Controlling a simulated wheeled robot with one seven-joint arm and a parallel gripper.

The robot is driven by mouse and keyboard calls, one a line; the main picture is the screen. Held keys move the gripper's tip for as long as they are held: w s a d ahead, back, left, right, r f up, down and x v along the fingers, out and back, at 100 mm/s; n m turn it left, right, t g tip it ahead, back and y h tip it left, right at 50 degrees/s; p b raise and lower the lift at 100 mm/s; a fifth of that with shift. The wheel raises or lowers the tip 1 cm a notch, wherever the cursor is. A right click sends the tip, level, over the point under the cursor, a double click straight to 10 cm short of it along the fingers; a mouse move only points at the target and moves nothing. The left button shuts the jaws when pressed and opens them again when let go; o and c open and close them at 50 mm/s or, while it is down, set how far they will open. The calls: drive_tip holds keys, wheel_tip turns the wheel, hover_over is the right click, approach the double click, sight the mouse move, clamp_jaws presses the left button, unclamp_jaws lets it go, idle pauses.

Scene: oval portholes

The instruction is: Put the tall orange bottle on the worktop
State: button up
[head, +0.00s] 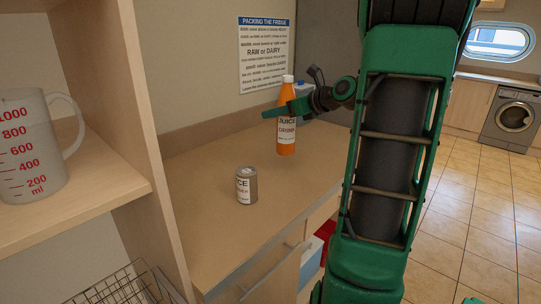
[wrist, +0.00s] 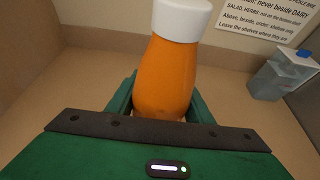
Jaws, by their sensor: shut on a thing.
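The tall orange bottle (head: 286,142) with a white cap and a juice label is upright at the back of the worktop (head: 205,212). My gripper (head: 284,112) reaches in from the right and is shut on the bottle's upper middle. In the wrist view the orange bottle (wrist: 166,75) stands between the green fingers of my gripper (wrist: 160,112), its lower part hidden by the gripper body. The bottle's base appears at the worktop surface; I cannot tell whether it touches.
A measuring jug (head: 32,145) sits on the left shelf (head: 90,190). The worktop left of the can is clear.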

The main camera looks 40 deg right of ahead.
sight(293, 137)
wheel_tip(293, 137, down, 10)
drive_tip(key=shift+r, duration=0.25)
idle(0.3)
drive_tip(key=o, duration=1.6)
drive_tip(key=shift+f, duration=0.15)
drive_tip(key=shift+o, duration=0.2)
drive_tip(key=v, duration=1.2)
